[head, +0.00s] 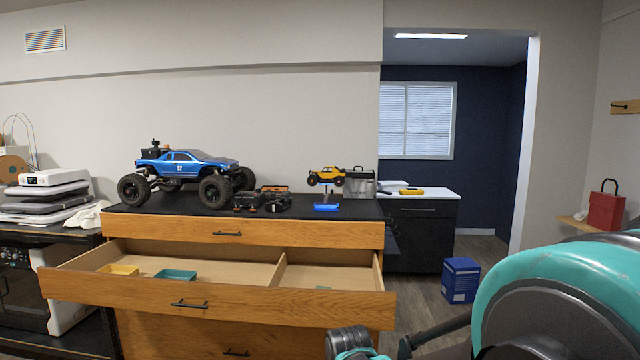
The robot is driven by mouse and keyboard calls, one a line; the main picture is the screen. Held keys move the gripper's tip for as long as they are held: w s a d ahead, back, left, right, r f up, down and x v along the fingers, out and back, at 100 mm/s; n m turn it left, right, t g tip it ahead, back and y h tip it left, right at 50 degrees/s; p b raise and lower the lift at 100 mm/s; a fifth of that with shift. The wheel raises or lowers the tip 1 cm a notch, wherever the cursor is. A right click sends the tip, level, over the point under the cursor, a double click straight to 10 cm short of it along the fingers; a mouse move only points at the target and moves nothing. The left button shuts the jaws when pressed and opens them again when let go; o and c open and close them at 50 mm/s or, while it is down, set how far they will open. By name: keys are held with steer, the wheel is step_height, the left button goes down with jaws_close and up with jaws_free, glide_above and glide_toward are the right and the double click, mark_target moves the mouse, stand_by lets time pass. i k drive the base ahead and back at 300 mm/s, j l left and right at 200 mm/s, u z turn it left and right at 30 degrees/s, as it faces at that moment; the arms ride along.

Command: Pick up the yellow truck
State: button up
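The yellow truck (326,176) is a small toy crawler with dark wheels. It sits raised on a thin stand with a blue base (326,207), on the black top of the wooden drawer cabinet (240,232), near its right end. My teal and dark arm fills the lower right corner. Dark parts of my arm's end (350,341) show at the bottom edge, well below and apart from the truck. The fingertips cannot be made out, and the frame cuts off the rest.
A large blue truck (185,165) stands left on the cabinet top. Dark and orange gear (263,199) lies between the trucks; a grey metal case (358,183) stands behind right.

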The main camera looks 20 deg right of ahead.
mark_target(321, 175)
steer(key=i+l+z, duration=0.55)
steer(key=l+z, duration=0.15)
steer(key=i+l+z, duration=0.25)
steer(key=i+l, duration=0.3)
steer(key=i, duration=0.1)
